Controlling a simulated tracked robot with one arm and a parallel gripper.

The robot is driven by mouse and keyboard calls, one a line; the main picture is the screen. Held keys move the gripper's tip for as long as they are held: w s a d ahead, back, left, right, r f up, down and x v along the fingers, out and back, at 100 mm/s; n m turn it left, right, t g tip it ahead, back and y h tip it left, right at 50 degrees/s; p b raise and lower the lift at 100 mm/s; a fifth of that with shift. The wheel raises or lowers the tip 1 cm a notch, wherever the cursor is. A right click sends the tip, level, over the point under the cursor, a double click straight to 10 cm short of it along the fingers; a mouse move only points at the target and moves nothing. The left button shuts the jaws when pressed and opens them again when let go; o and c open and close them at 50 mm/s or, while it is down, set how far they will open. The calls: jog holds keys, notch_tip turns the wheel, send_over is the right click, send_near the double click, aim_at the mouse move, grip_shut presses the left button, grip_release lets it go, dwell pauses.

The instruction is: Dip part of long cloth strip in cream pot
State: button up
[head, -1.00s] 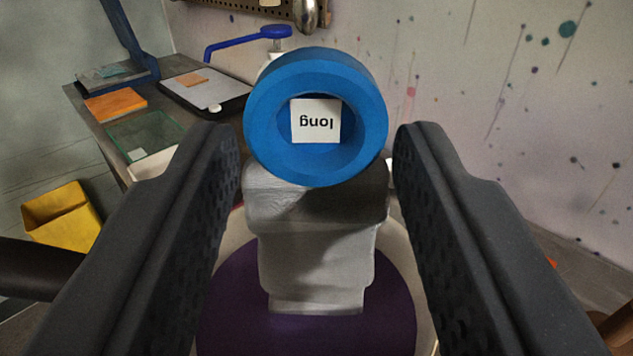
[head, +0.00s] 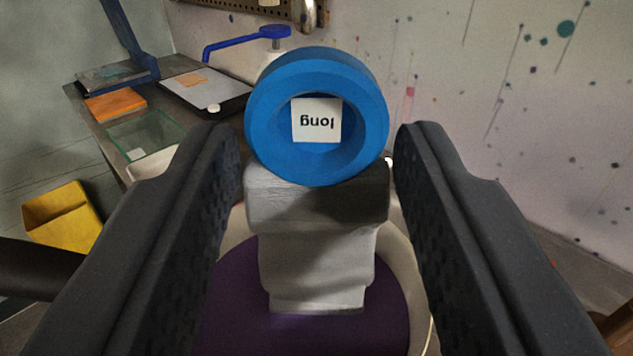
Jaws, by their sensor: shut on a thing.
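My gripper (head: 316,150) is shut on a thick blue ring handle (head: 262,115) with a white tag reading "long", upside down in this view. The long cloth strip (head: 315,255), pale grey-white and folded in steps, hangs below the ring between my two dark fingers. Behind and below it is the cream pot (head: 418,275), seen from above, with dark purple liquid (head: 235,300) inside. The strip's lower end shows against the purple liquid. I cannot tell whether it touches the surface. My fingers hide the pot's left and right sides.
A grey bench (head: 95,125) at the back left holds an orange block (head: 115,103), a glass dish (head: 150,135), a white board (head: 205,92) and a blue-handled pump (head: 275,32). A yellow bin (head: 62,225) stands at the left. A paint-spattered wall (head: 540,110) closes the right side.

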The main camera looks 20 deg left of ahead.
jog(key=shift+a, duration=0.1)
jog(key=shift+s+a+b, duration=0.4)
jog(key=shift+a+b, duration=0.1)
jog(key=shift+a, duration=0.1)
jog(key=shift+d, duration=0.1)
jog(key=shift+w+d+p, duration=0.35)
jog(key=shift+d+p, duration=0.2)
jog(key=shift+d, duration=0.05)
jog(key=shift+a, duration=0.1)
jog(key=shift+s+a+b, duration=0.35)
jog(key=shift+a+b, duration=0.2)
jog(key=shift+a, duration=0.1)
notch_tip(320, 180, up, 11)
jog(key=p, duration=0.6)
dwell(3.1)
jog(key=shift+r+p, duration=1.55)
jog(key=shift+r, duration=0.95)
